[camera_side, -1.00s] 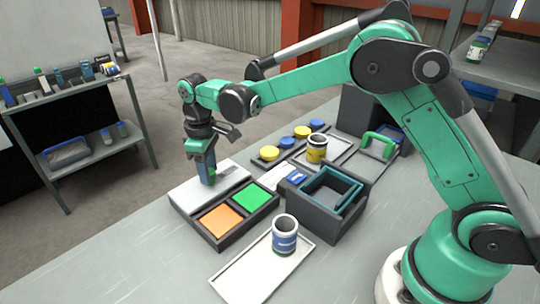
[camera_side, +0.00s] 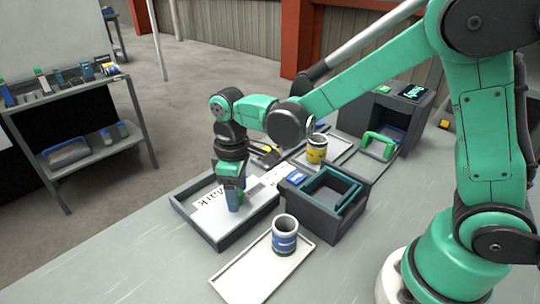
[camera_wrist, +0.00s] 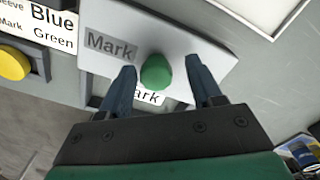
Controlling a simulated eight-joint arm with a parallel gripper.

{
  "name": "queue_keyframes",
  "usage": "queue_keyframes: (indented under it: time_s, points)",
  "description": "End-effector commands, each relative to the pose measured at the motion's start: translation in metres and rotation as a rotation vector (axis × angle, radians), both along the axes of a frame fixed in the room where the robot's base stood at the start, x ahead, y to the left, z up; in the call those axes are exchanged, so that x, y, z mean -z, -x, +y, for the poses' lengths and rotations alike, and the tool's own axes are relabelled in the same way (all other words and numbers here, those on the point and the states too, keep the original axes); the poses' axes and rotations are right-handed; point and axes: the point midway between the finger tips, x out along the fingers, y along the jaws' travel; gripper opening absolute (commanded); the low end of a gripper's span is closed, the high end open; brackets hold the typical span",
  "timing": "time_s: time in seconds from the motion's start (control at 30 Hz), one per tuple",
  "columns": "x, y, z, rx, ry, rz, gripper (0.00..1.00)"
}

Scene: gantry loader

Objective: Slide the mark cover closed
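The mark cover (camera_side: 224,225) is a light grey plate in a dark shallow tray frame (camera_side: 178,207). It lies over the front part of the frame, and no coloured pad shows. In the wrist view the cover (camera_wrist: 200,38) carries a "Mark" label and a round green knob (camera_wrist: 157,72). A white strip with partly hidden "Mark" lettering (camera_wrist: 148,97) shows beyond the cover's edge. My gripper (camera_side: 234,200) is low over the cover. In the wrist view its two blue fingers (camera_wrist: 162,84) stand apart on either side of the knob, with gaps visible.
A blue cup (camera_side: 284,240) stands on a white tray (camera_side: 240,280) in front. A dark open box (camera_side: 322,227) is close to the right. A yellow cup (camera_side: 317,154) stands behind. A printed card (camera_wrist: 45,22) and a yellow button (camera_wrist: 12,62) lie beside the cover.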

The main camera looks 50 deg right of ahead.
Motion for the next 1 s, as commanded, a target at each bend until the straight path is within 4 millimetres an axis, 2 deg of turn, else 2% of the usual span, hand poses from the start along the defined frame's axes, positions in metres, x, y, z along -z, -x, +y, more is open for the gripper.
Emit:
queue_keyframes:
  time_s: [0.37,0.73,1.0]
  points:
    - [-0.002,-0.002,-0.001,0.002,0.002,-0.005,0.7]
    - [-0.047,-0.001,-0.001,0.001,0.002,-0.004,0.7]
    - [-0.056,-0.001,-0.001,0.001,0.001,-0.003,0.7]
